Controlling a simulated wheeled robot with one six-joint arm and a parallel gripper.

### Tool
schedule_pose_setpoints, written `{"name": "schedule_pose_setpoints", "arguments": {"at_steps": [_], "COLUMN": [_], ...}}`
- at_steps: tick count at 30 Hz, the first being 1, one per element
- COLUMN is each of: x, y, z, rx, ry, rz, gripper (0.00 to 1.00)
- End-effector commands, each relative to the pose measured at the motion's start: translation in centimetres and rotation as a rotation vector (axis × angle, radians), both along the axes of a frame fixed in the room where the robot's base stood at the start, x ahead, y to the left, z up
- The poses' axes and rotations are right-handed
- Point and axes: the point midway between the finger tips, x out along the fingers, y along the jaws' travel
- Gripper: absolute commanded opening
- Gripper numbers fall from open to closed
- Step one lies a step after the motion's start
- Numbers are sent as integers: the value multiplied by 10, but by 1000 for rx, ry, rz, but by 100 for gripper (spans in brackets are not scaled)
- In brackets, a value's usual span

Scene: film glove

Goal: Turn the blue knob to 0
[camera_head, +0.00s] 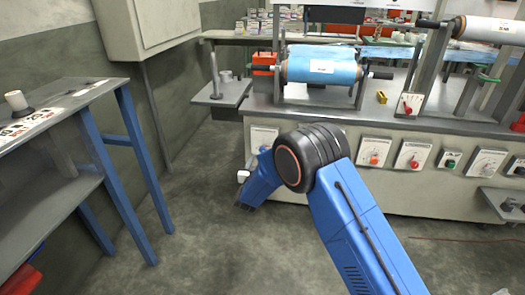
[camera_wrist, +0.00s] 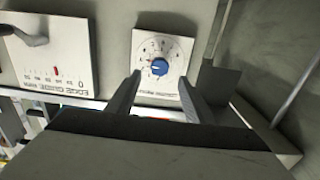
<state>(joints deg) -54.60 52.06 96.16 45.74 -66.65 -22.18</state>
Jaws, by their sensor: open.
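The blue knob (camera_wrist: 159,67) sits on a white dial plate (camera_wrist: 146,83) with a printed scale around it, in the upper middle of the wrist view. Its exact setting is too small to read. My gripper (camera_wrist: 160,82) is open, its two dark fingers pointing at the plate, one on each side below the knob. The knob appears between the fingertips, and I see no contact. In the head view my blue arm hides the knob, and the gripper itself cannot be made out.
An edge guide plate (camera_wrist: 55,60) with a lever is left of the dial. In the head view, the machine front carries an orange-red knob (camera_head: 374,159), a red knob (camera_head: 413,163) and a green knob (camera_head: 450,163). A blue-legged table (camera_head: 130,130) stands left, with open floor between.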

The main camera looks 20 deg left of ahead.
Motion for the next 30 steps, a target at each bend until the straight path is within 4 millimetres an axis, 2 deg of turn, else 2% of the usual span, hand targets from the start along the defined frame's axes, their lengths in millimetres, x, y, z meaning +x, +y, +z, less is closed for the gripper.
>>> {"name": "schedule_pose_setpoints", "arguments": {"at_steps": [9, 15, 21, 28, 29, 30], "x": [54, 75, 83, 83, 83, 83], "y": [12, 18, 20, 20, 20, 20], "z": [0, 0, 0, 0, 0, 0], "rx": [1, 1, 0, 0, 0, 0], "ry": [-1, 0, 0, 0, 0, 0], "rz": [-1, 0, 0, 1, 1, 1], "gripper": [48, 48, 48, 48, 43, 33]}}
